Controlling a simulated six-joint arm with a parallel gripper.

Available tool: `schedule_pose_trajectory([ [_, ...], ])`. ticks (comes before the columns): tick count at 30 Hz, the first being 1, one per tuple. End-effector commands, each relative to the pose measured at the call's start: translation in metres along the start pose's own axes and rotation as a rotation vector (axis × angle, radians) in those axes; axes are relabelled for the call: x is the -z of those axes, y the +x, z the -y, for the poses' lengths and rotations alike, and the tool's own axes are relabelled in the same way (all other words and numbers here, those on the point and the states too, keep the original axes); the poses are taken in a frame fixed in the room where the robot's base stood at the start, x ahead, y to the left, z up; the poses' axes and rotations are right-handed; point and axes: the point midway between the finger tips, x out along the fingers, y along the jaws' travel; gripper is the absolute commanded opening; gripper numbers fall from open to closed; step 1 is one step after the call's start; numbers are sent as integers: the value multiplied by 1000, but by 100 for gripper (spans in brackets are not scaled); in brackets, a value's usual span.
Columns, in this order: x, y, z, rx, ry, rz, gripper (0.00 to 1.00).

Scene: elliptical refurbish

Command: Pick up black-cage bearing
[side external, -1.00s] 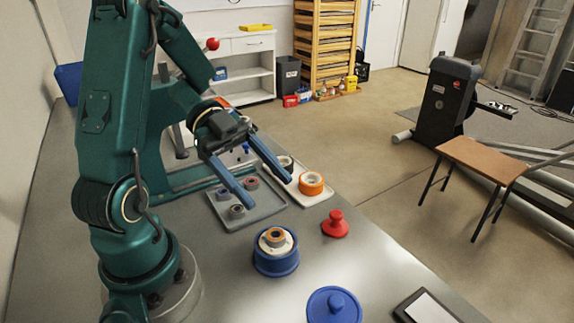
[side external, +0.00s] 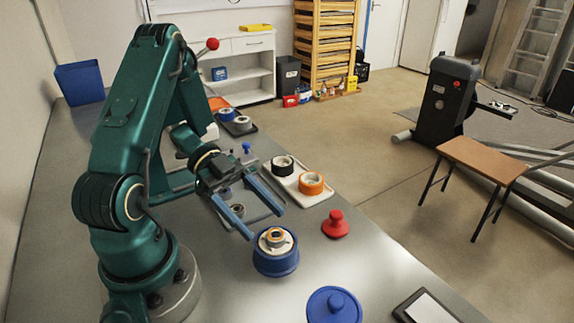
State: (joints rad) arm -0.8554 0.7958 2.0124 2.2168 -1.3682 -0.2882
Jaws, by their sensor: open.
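My gripper (side external: 265,223) is open and empty, its two long blue fingers pointing down and to the right. It hangs above the front right of a grey tray (side external: 256,214), with the finger tips just behind a blue round holder (side external: 275,264). Two small grey bearings, one farther back (side external: 224,192) and one nearer (side external: 237,210), show in the tray, partly behind the gripper. A bearing with an orange ring (side external: 275,237) sits in a white piece on the blue holder. Cage colours are too small to tell, so I cannot say which is the black-cage bearing.
A white tray (side external: 299,195) holds a black ring (side external: 283,165) and an orange ring (side external: 312,185). A red knob (side external: 335,225) stands right of the blue holder. A blue lid (side external: 334,305) and a tablet (side external: 424,307) lie at the front. A dark tray (side external: 241,128) lies behind.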

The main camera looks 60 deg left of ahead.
Motion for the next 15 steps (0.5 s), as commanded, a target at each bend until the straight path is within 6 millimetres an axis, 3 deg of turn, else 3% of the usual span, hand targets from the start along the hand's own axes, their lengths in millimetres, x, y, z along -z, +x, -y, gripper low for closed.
schedule_pose_trajectory([
  [6, 1, 27, 0, -2, 0, -1, 78],
  [14, 1, 30, 0, 2, 1, 1, 78],
  [15, 1, 30, 0, 2, 1, 0, 70],
])
